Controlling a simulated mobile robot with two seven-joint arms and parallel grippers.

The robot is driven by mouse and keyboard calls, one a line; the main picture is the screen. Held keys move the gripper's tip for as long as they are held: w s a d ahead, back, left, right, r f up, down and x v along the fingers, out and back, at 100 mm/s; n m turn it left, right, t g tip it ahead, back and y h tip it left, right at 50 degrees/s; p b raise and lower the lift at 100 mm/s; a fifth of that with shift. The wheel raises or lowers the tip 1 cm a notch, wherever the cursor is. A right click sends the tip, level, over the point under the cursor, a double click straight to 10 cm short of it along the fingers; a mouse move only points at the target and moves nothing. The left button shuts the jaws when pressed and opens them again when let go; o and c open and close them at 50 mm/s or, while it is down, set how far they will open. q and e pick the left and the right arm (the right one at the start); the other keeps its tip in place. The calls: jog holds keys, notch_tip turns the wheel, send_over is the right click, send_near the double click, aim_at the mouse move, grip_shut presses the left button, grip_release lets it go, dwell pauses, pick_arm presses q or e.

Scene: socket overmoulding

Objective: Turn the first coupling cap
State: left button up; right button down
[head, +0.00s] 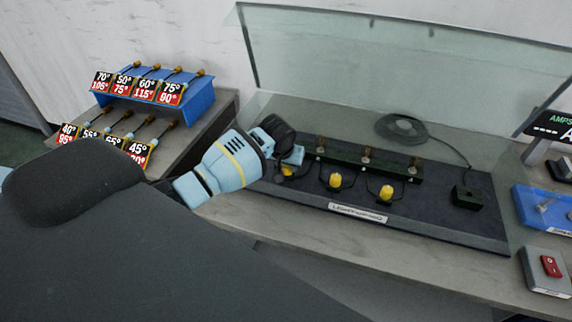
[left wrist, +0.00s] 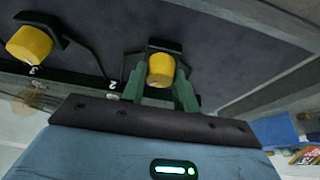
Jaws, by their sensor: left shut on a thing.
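My left gripper (head: 287,160) is at the left end of the dark fixture board (head: 420,221), its fingers on the first yellow coupling cap (head: 288,171). In the left wrist view the green fingers (left wrist: 160,80) sit on both sides of this yellow cap (left wrist: 160,70), shut on it. The cap is still at its dark holder on the board. The gripper hides much of it in the head view. Two more yellow caps, a middle one (head: 335,181) and a right one (head: 386,192), stand free on the board. My right gripper is not in view.
A dark rail (head: 366,162) with brass fittings runs behind the caps. A coiled cable (head: 401,128) leads to a black box (head: 466,196). A glass screen (head: 400,60) stands behind. A blue rack (head: 160,97) with temperature cards is at left; a red switch box (head: 546,271) is at right.

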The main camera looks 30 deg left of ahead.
pick_arm(q)
jog(key=n, duration=0.2)
jog(key=n+y, duration=0.1)
jog(key=n, duration=0.1)
jog(key=shift+w+d+g, duration=0.1)
jog(key=shift+d+g, duration=0.1)
jog(key=shift+g, duration=0.2)
jog(key=shift+n+g+y, duration=0.5)
jog(key=shift+n+y, duration=0.2)
jog(key=shift+n, duration=1.4)
jog(key=o, duration=1)
jog(key=v, duration=0.7)
jog(key=shift+d+r, duration=0.15)
jog(key=shift+r, duration=0.2)
